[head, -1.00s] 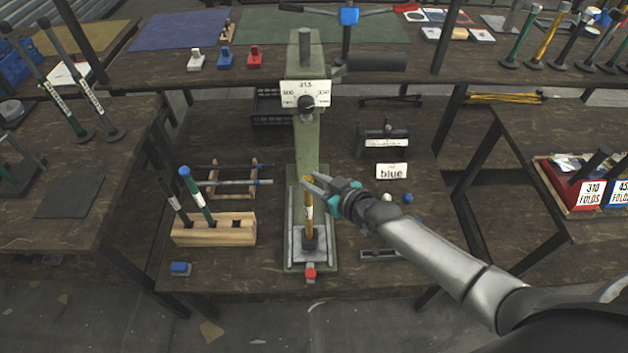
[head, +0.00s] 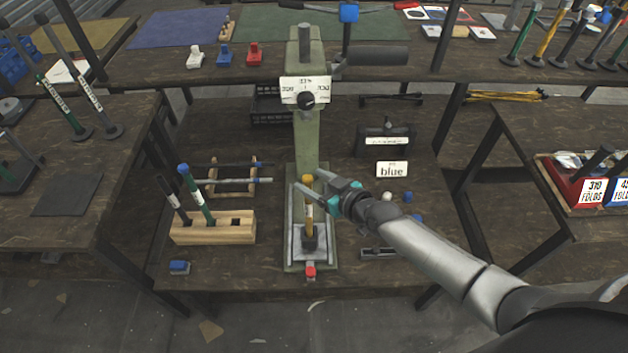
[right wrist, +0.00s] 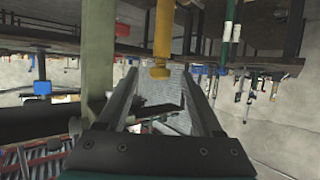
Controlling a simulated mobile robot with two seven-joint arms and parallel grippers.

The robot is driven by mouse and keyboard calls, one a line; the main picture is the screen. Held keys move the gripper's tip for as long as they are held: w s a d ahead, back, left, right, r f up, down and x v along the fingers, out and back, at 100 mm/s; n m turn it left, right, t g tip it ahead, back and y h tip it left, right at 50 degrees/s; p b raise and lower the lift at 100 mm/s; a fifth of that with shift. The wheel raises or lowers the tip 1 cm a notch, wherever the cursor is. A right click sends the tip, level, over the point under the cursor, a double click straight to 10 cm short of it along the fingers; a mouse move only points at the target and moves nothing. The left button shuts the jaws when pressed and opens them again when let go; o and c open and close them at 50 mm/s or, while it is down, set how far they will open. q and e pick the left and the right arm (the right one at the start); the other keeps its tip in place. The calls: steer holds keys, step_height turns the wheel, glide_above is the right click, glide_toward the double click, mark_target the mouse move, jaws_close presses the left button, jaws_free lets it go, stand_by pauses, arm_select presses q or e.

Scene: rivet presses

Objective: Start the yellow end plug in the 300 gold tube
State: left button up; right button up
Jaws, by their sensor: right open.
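The gold tube (head: 308,222) stands upright in the green press (head: 304,150), on its grey base. The yellow end plug (head: 308,180) shows at the tube's top; how deep it sits I cannot tell. In the right wrist view the tube (right wrist: 163,28) comes in from the top, with the yellow plug (right wrist: 160,72) at its end. My right gripper (head: 309,181) is open, its fingers spread on either side of the plug; a gap shows beside each finger in the right wrist view (right wrist: 161,78). My left gripper is not in view.
A wooden block (head: 213,229) with dark and green tubes stands to the left. A red part (head: 310,271) sits at the press's front.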

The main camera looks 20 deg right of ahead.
steer(key=p+v, duration=0.3)
steer(key=v, duration=1.2)
steer(key=shift+p, duration=0.4)
steer(key=shift+s, duration=0.1)
steer(key=s+d+f+m+g+h+b, duration=0.15)
steer(key=s+f, duration=0.25)
steer(key=f, duration=0.5)
steer(key=s+d+f+g+h+b, duration=0.1)
steer(key=s+d+f+g+b, duration=0.15)
steer(key=f, duration=0.55)
steer(key=s+d+f+m+g+h+b, duration=0.15)
steer(key=s+f, duration=0.25)
steer(key=f, duration=0.5)
steer(key=s+a+f+g+b, duration=0.1)
steer(key=s+a+f+g, duration=0.2)
steer(key=s+f, duration=0.5)
steer(key=s+a+f+g+h+b, duration=0.1)
steer(key=s+a+f+g, duration=0.2)
steer(key=s+f, duration=0.5)
steer(key=s+a, duration=0.1)
steer(key=s, duration=0.4)
steer(key=shift+s+n, duration=0.2)
steer(key=shift+n, duration=0.2)
